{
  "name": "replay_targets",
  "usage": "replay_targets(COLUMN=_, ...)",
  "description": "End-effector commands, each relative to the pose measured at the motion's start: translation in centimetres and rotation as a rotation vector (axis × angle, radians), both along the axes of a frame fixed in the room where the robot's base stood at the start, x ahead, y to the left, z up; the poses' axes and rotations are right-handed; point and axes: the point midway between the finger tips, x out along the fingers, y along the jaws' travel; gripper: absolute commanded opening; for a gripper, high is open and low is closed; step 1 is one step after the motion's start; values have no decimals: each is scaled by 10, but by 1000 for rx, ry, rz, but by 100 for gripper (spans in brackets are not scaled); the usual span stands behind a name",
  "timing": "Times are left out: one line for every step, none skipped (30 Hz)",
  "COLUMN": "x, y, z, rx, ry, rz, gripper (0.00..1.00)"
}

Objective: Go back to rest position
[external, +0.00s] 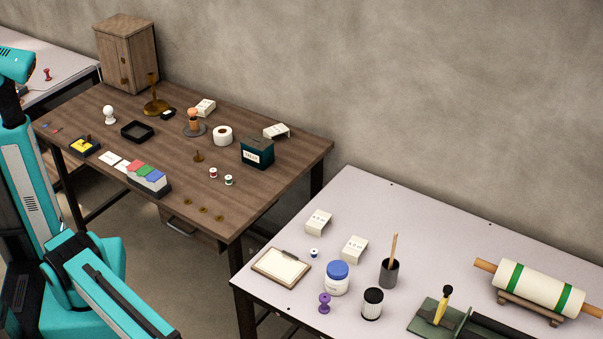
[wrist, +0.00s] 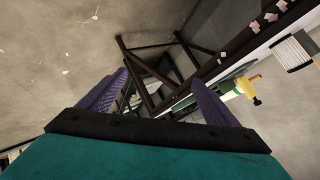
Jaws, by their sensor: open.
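My gripper (wrist: 165,98) shows in the wrist view with its two purple fingers wide apart. It is open, and nothing is between the fingers. Beyond them are a dark table frame (wrist: 150,70) and the floor. In the external view my turquoise arm runs along the left and bottom left, and its end is out of the frame. No cloth can be made out in either view.
A brown wooden table (external: 85,105) with many small items stands at left centre. A white table (external: 375,190) at right holds a clipboard (external: 281,267), a blue-lidded jar (external: 337,278), a dark cup (external: 389,273) and a large roll (external: 540,289). Bare floor shows below the brown table.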

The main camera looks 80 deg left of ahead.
Motion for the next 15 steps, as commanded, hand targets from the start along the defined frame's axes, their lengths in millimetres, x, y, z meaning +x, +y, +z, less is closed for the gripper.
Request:
replay_targets(x=-12, y=-13, z=-9, rx=0, ry=8, rz=-18, gripper=84)
replay_targets(x=-18, y=-18, z=-14, rx=-2, ry=13, rz=-25, gripper=84)
replay_targets(x=-26, y=-25, z=-21, rx=-4, ry=19, rz=-33, gripper=84)
replay_targets(x=-32, y=-30, z=-26, rx=-4, ry=23, rz=-40, gripper=84)
replay_targets(x=-37, y=-34, z=-31, rx=-4, ry=29, rz=-46, gripper=84)
replay_targets(x=-45, y=-39, z=-38, rx=-4, ry=37, rz=-53, gripper=84)
replay_targets(x=-51, y=-43, z=-44, rx=-4, ry=44, rz=-57, gripper=84)
replay_targets(x=-55, y=-44, z=-49, rx=-3, ry=50, rz=-59, gripper=84)
replay_targets(x=-61, y=-46, z=-57, rx=-2, ry=60, rz=-63, gripper=84)
replay_targets(x=-64, y=-47, z=-62, rx=1, ry=68, rz=-64, gripper=84)
replay_targets(x=-68, y=-46, z=-68, rx=3, ry=76, rz=-64, gripper=84)
replay_targets(x=-72, y=-45, z=-75, rx=6, ry=87, rz=-62, gripper=84)
replay_targets(x=-74, y=-43, z=-80, rx=9, ry=96, rz=-60, gripper=84)
replay_targets(x=-76, y=-40, z=-86, rx=12, ry=104, rz=-57, gripper=84)
replay_targets(x=-78, y=-36, z=-93, rx=17, ry=117, rz=-51, gripper=84)
